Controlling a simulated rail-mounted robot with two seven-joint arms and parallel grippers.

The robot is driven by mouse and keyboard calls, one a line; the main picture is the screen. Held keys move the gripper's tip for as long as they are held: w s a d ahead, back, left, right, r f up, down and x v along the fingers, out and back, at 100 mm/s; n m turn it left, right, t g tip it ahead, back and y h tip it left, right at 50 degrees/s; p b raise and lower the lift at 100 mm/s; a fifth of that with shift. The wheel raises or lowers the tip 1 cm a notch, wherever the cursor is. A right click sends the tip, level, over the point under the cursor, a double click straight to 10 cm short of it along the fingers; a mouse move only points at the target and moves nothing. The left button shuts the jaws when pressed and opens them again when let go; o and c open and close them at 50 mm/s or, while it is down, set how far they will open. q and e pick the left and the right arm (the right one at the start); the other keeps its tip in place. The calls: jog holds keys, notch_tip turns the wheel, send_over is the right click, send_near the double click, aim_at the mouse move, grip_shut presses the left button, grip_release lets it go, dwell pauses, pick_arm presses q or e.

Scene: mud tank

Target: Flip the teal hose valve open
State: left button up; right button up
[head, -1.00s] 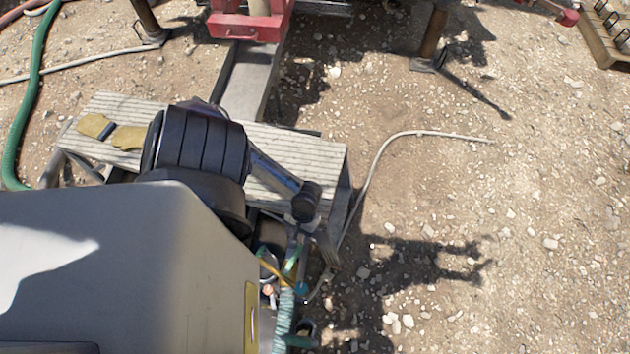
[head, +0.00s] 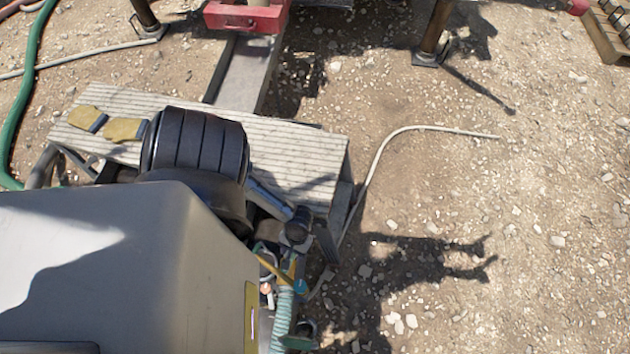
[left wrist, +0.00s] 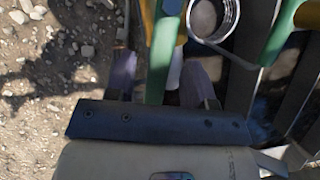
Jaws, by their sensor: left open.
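A teal bar (left wrist: 159,62), which looks like the valve's lever, runs between the two fingers of my left gripper (left wrist: 158,78) in the left wrist view. The fingers are open, one on each side of it, with a gap on the right. I cannot tell whether the left finger touches it. In the head view my left wrist hangs over the fittings beside the bench, where a small teal part (head: 300,286) shows near the pale teal ribbed hose (head: 283,312). The rest of the valve is hidden by my arm. My right gripper is out of view.
A ribbed bench top (head: 290,160) lies under my left arm, with yellow gloves (head: 125,129) on it. A metal ring (left wrist: 212,18) and another green bar (left wrist: 287,25) stand close to the fingers. Open gravel lies to the right, with a pale hose (head: 375,160) on it.

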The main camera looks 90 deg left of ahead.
pick_arm(q)
jog(key=shift+c, duration=0.2)
grip_shut()
dwell(0.4)
